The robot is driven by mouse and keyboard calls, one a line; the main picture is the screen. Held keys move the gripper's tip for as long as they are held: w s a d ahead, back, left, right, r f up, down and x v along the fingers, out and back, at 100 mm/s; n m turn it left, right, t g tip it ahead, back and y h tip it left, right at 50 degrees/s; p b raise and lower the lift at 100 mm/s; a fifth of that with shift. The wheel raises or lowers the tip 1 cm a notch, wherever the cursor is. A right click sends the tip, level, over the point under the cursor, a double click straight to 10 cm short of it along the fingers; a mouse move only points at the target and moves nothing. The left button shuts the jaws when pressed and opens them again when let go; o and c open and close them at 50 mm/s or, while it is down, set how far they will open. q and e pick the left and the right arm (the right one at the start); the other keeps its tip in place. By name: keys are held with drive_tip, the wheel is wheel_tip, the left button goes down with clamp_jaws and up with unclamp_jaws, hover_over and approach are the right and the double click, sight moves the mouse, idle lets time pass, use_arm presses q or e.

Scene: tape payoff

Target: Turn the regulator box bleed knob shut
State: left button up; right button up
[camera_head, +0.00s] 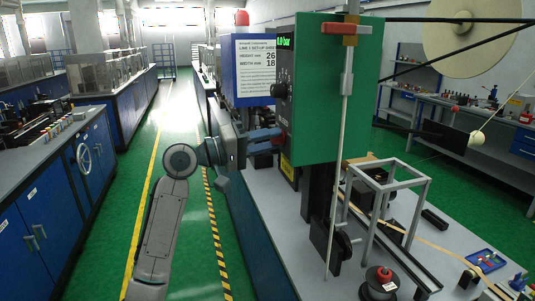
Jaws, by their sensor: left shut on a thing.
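The green regulator box (318,95) stands on a dark post at the centre. Its narrow black face (285,75) has a lit green display at the top, whose digits are too small to read surely. A black round knob (278,91) sits midway down that face. A small red knob (284,138) is lower on the face, mostly hidden by my gripper. My left gripper (276,136) reaches in from the left with its blue fingers at the red knob, shut on it. The knob's turn angle cannot be told. My right gripper is not in view.
A set-up sheet (256,64) on a blue panel stands just left of the box. A red-handled lever (345,28) and a pale rod (337,170) are in front of the box. A grey frame (402,185) and a dark spool (380,283) stand on the bench.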

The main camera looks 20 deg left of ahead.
use_arm(q)
drive_tip(key=m+b, duration=0.2)
drive_tip(key=m, duration=0.1)
drive_tip(key=m+b, duration=0.1)
drive_tip(key=b, duration=0.1)
drive_tip(key=shift+f+m, duration=0.25)
drive_tip(key=shift+m, duration=0.15)
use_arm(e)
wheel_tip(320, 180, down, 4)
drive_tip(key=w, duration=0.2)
use_arm(q)
drive_tip(key=m+g+b, duration=0.1)
drive_tip(key=m+b, duration=0.1)
drive_tip(key=shift+r+m+h, duration=0.1)
drive_tip(key=shift+m+h, duration=0.2)
drive_tip(key=shift+h, duration=0.1)
drive_tip(key=shift+m, duration=0.3)
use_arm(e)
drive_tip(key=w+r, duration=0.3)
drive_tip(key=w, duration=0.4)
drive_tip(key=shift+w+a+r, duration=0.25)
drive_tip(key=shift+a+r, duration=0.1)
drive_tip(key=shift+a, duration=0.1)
use_arm(q)
drive_tip(key=o, duration=1)
drive_tip(key=shift+w, duration=0.1)
drive_tip(key=shift+c, duration=0.2)
